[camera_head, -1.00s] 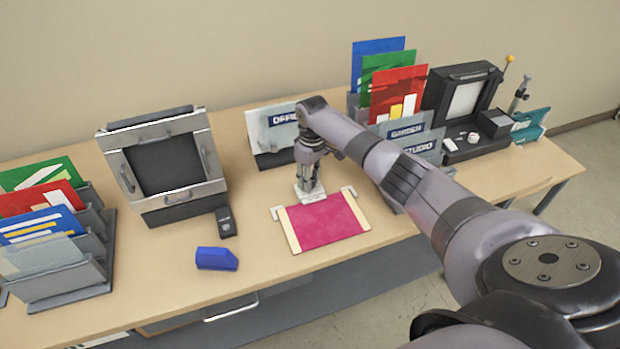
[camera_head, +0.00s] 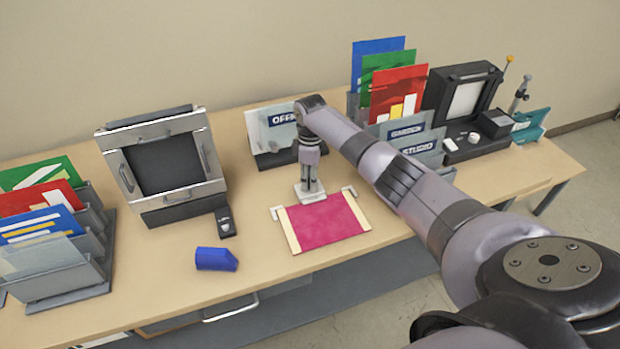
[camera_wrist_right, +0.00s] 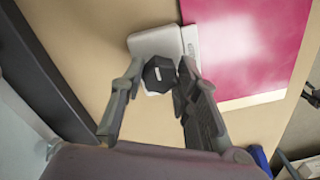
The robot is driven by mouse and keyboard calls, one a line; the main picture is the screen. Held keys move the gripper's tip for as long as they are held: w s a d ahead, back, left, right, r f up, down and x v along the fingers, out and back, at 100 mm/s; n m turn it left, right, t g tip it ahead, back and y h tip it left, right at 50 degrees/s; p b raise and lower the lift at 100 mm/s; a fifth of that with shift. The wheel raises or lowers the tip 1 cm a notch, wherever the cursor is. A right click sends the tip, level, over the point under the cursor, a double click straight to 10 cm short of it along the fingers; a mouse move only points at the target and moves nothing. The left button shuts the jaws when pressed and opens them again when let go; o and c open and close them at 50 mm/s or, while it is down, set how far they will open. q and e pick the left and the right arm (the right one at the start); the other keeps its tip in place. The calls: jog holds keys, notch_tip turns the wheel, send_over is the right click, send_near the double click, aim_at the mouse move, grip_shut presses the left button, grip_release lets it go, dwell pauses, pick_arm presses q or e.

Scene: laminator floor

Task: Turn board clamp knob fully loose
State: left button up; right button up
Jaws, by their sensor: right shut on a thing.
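The board (camera_head: 328,223) lies on the table with a crimson sheet and cream strips along its sides. A white clamp block (camera_head: 312,192) sits at its back edge. In the right wrist view the dark, faceted clamp knob (camera_wrist_right: 159,73) stands on the pale clamp block (camera_wrist_right: 158,42). My right gripper (camera_head: 310,186) points straight down over the clamp, and in the right wrist view (camera_wrist_right: 158,78) its two fingers are shut around the knob. The knob is hidden by the fingers in the head view. My left gripper is not in view.
A grey framed press (camera_head: 165,160) stands at the left, with a small black device (camera_head: 225,221) and a blue block (camera_head: 215,259) in front. File holders stand at the far left (camera_head: 60,285) and behind the clamp (camera_head: 270,158). Bare table lies around the board.

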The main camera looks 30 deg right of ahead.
jog(key=shift+w+r, duration=0.1)
dwell(0.3)
jog(key=o, duration=1.2)
notch_tip(320, 180, up, 12)
jog(key=shift+w+d+f, duration=0.1)
jog(key=shift+w+d, duration=0.05)
